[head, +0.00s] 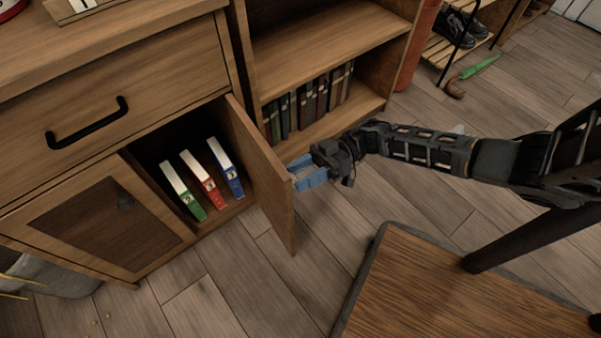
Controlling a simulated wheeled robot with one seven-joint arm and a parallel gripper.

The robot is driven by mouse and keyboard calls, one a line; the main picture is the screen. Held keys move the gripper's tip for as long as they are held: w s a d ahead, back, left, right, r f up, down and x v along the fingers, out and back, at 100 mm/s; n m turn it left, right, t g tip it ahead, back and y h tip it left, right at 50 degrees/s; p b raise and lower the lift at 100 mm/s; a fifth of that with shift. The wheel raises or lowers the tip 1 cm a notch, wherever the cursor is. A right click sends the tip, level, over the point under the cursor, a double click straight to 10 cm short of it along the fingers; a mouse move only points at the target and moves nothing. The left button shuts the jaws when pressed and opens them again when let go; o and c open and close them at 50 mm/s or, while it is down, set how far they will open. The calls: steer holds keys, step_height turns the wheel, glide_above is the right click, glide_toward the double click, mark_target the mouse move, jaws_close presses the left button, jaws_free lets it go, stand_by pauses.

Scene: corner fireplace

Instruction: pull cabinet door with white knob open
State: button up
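The wooden cabinet door (262,172) stands swung well open, at a wide angle to the cabinet front. My gripper (294,176), with blue fingers, is at the door's outer face near its free edge. The white knob cannot be made out; the fingers may hide it. Whether the fingers are closed on it cannot be told. Inside the open compartment stand binders: a green one (186,196), a red one (203,182) and a blue one (230,172).
A drawer with a black handle (88,124) is above, shut. A glass-panelled door (105,222) at the left is shut. A bookshelf (330,30) with several books stands beside the cabinet. A wooden table top (440,290) is at lower right; floor (240,270) between is clear.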

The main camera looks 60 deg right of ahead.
steer(key=shift+o, duration=0.8)
steer(key=v, duration=0.7)
steer(key=shift+s+d, duration=0.2)
steer(key=shift+d, duration=0.15)
